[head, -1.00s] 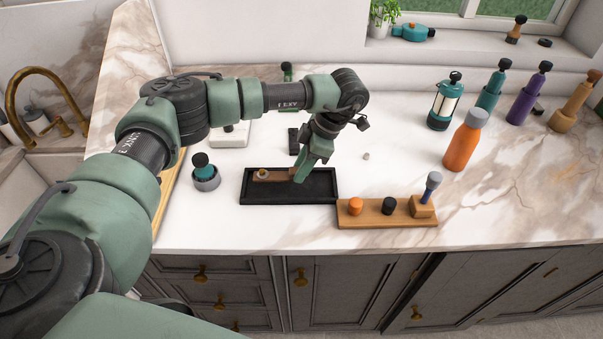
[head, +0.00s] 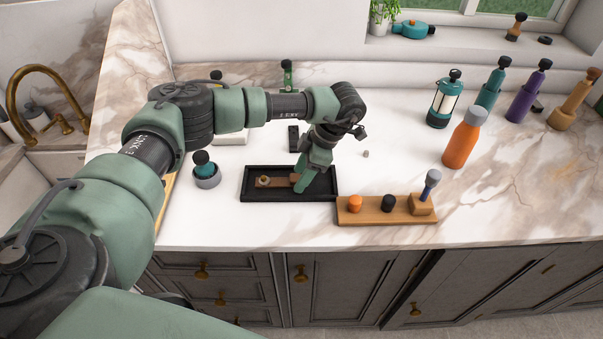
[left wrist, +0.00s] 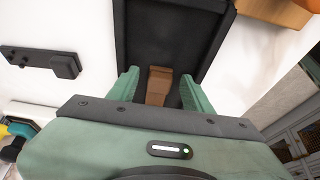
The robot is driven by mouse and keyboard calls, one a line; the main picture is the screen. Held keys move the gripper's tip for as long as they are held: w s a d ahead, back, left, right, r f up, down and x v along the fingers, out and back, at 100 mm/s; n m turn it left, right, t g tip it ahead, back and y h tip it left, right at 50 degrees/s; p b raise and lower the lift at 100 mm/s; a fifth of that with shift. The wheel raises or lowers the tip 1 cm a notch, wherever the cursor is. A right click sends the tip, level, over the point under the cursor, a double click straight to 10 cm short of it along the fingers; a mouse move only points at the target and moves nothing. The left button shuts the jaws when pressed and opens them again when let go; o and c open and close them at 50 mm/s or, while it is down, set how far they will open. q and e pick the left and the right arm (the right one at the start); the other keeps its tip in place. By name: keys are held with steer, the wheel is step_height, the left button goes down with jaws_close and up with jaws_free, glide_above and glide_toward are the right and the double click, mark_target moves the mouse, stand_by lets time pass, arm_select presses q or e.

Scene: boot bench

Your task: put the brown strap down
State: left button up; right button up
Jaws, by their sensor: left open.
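The brown strap (head: 278,181) lies in the black tray (head: 320,197) on the counter. It has a light metal ring or buckle at its left end. My left gripper (head: 301,182) is over the strap's right end, low in the tray. In the left wrist view the strap (left wrist: 158,84) shows between the two green fingers of my gripper (left wrist: 160,82), which stand apart with a gap on each side of it. The black tray (left wrist: 143,25) lies beneath. The strap's far part is hidden behind my gripper in the wrist view. My right gripper is not in view.
A wooden board (head: 370,214) with several pegs stands right of the tray. A small teal-topped brush (head: 204,172) stands to its left.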

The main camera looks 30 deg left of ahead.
arm_select(q)
steer(key=shift+w+d+r, duration=0.1)
steer(key=shift+r, duration=0.2)
steer(key=b+v, duration=0.4)
steer(key=v, duration=0.7)
steer(key=shift+r, duration=0.35)
steer(key=shift+f, duration=0.1)
